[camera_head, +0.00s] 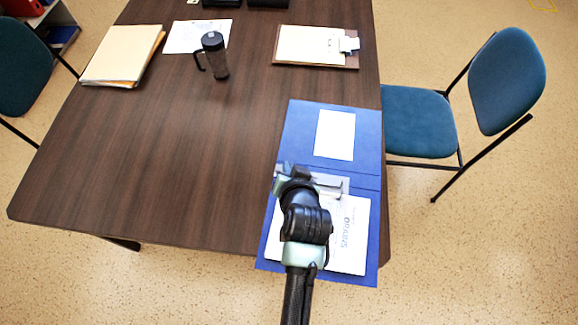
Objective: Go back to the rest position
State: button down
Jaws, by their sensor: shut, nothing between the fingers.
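My arm reaches in from the bottom of the picture, and my gripper (296,172) is over the open blue folder (269,237) at the table's front right corner. The gripper is shut and holds nothing. My wrist hides part of the folder and of the white printed sheet (347,240) in its lower half. A smaller white sheet (335,134) lies on the folder's upper half. I cannot tell how high the gripper is above the folder.
The dark wooden table (170,150) is bare at its middle and left. A travel mug (214,56), manila folders (122,55), a paper (183,37) and a clipboard (315,47) lie towards the back. A blue chair (418,122) stands at the right, another chair (22,70) at the left.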

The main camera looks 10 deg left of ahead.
dwell(0.6)
jog(key=w+d+r+n+t, duration=0.1)
jog(key=w+r+t, duration=0.2)
jog(key=r, duration=0.9)
jog(key=w+d+r+t+h, duration=0.1)
jog(key=w+r+t, duration=0.15)
jog(key=r, duration=1.05)
jog(key=w+r+n+t, duration=0.1)
jog(key=w+r+t, duration=0.25)
jog(key=r, duration=0.85)
jog(key=s+r+t, duration=0.3)
jog(key=s+r, duration=0.2)
jog(key=r, duration=0.4)
jog(key=s+d+r+t+h, duration=0.1)
jog(key=s+r+t, duration=0.2)
jog(key=r, duration=0.6)
jog(key=s+r+t, duration=0.3)
jog(key=s+r, duration=0.5)
jog(key=r, duration=0.2)
jog(key=shift+d, duration=0.25)
